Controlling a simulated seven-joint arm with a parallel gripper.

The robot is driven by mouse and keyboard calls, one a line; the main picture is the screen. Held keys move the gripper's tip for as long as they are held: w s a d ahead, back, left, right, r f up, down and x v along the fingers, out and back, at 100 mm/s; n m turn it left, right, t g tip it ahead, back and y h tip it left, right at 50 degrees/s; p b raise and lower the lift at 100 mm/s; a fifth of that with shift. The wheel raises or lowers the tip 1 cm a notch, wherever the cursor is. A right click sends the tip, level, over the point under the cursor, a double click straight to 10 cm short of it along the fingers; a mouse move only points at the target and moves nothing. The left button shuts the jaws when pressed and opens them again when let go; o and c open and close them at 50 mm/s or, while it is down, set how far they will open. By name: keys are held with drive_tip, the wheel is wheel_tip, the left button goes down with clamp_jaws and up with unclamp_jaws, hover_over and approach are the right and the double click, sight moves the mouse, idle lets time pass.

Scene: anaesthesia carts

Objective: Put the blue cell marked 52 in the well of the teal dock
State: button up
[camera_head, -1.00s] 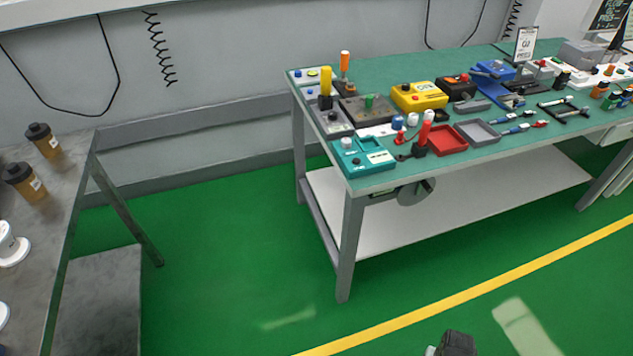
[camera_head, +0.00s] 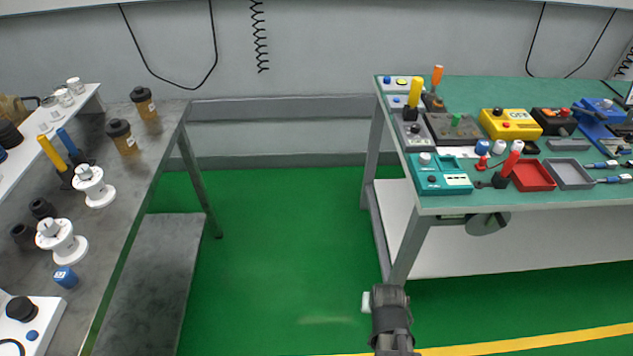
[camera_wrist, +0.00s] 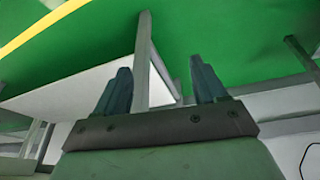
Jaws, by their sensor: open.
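A small blue cell (camera_head: 66,277) with a white mark, too small to read, stands on the grey left table, near its right edge. The teal dock (camera_head: 440,176) sits at the near left corner of the green-topped bench on the right. A light knob shows on its top; its well is not clear at this distance. My gripper (camera_wrist: 158,78) is open and empty in the wrist view, its two fingers spread over the floor and a bench leg.
The left table (camera_head: 130,185) also holds white spools (camera_head: 62,241), brown jars (camera_head: 123,137) and a white device (camera_head: 30,325). The right bench carries a yellow box (camera_head: 510,124), a red tray (camera_head: 533,175) and a grey tray (camera_head: 570,173). Open green floor (camera_head: 270,250) lies between.

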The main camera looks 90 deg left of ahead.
drive_tip(key=s+a+r+n+y, duration=0.1)
drive_tip(key=s+a+r, duration=0.1)
drive_tip(key=s, duration=0.3)
drive_tip(key=s+a+r+n+g, duration=0.1)
drive_tip(key=s+a+r, duration=0.15)
drive_tip(key=s, duration=0.35)
drive_tip(key=s+a+r+n+y, duration=0.1)
drive_tip(key=s+r, duration=0.2)
drive_tip(key=s, duration=0.2)
drive_tip(key=n+g+y, duration=0.2)
drive_tip(key=n+g, duration=0.6)
approach(62, 274)
drive_tip(key=x, duration=0.4)
drive_tip(key=shift+s+d+f, duration=0.1)
drive_tip(key=shift+d, duration=0.15)
drive_tip(key=shift+a+x, duration=0.25)
drive_tip(key=shift+x, duration=2.25)
drive_tip(key=shift+c, duration=0.3)
